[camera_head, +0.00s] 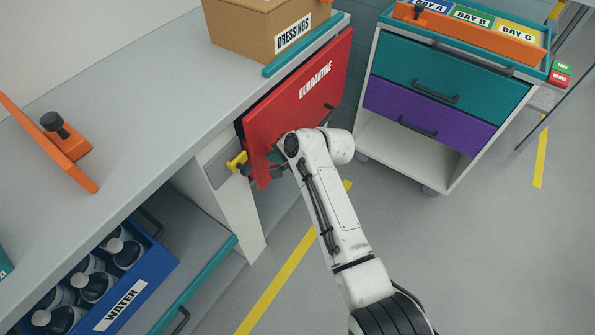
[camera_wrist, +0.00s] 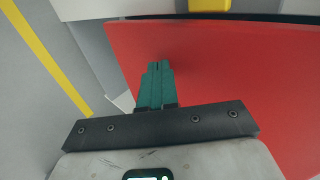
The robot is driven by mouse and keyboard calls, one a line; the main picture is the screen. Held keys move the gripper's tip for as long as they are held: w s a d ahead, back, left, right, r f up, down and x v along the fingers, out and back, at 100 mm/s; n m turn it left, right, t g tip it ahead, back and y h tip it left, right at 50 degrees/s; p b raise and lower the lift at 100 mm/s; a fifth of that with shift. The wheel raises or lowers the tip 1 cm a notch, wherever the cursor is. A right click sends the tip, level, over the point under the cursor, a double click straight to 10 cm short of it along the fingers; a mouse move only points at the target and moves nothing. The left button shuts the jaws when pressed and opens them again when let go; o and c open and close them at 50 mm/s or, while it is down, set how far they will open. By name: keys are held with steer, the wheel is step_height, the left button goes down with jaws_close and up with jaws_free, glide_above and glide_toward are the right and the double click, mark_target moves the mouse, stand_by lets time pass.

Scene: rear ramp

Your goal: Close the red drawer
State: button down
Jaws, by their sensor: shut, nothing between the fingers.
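The red drawer (camera_head: 292,112), labelled QUARANTINE, is under the counter's end, below the box. Its front stands slightly out from the cabinet, with a dark strip along its left edge; how far it is out is hard to tell. Its dark handle (camera_head: 328,113) is near the right end. In the wrist view the red front (camera_wrist: 225,75) fills most of the right side. My gripper (camera_wrist: 158,66) has its teal fingers together and empty, pointing at the red face. My arm's wrist mostly hides it in the head view; whether the fingertips touch the face is unclear.
A yellow latch (camera_head: 237,161) is at the drawer's left edge. A cart (camera_head: 445,95) with teal and purple drawers stands close on the right. A dressings box (camera_head: 262,30) sits on the counter (camera_head: 150,95). A blue water crate (camera_head: 130,270) is on a lower shelf. Grey floor is clear at the lower right.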

steer(key=a, duration=0.1)
steer(key=w+a+b, duration=0.1)
steer(key=shift+w+a+f, duration=0.1)
steer(key=shift+w+a, duration=0.2)
steer(key=shift+a, duration=0.05)
steer(key=shift+w+a+r, duration=0.15)
steer(key=shift+a+r, duration=0.05)
steer(key=shift+r, duration=0.1)
steer(key=shift+d, duration=0.15)
steer(key=p, duration=0.4)
glide_toward(267, 149)
steer(key=s+d, duration=0.2)
steer(key=d, duration=0.1)
steer(key=shift+d+f, duration=0.1)
steer(key=shift+f, duration=0.15)
